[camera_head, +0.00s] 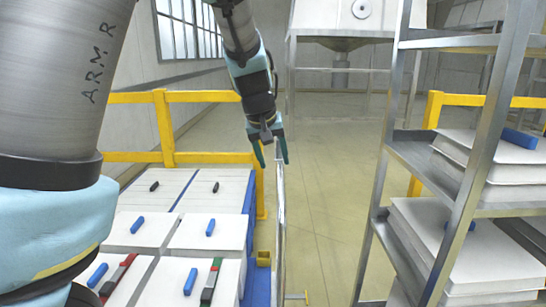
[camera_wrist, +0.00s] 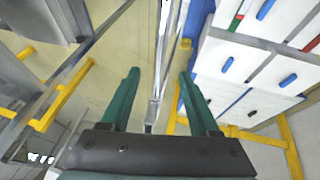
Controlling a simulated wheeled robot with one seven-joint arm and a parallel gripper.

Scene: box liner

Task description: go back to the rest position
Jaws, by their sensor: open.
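My gripper (camera_head: 272,158) hangs in the air in the middle of the head view, its two green fingers pointing down and apart, with nothing between them. In the wrist view my gripper (camera_wrist: 155,95) is also open and empty. It is above and beside a thin metal rail (camera_head: 280,220) at the right edge of the box stacks. From the head view I cannot tell how far the fingers are from that rail.
White boxes (camera_head: 128,232) with blue, black, red and green handles stand at the left. A yellow railing (camera_head: 166,130) runs behind them. A metal rack (camera_head: 398,190) with stacked white boxes (camera_head: 470,245) stands at the right. Open floor (camera_head: 335,200) lies between.

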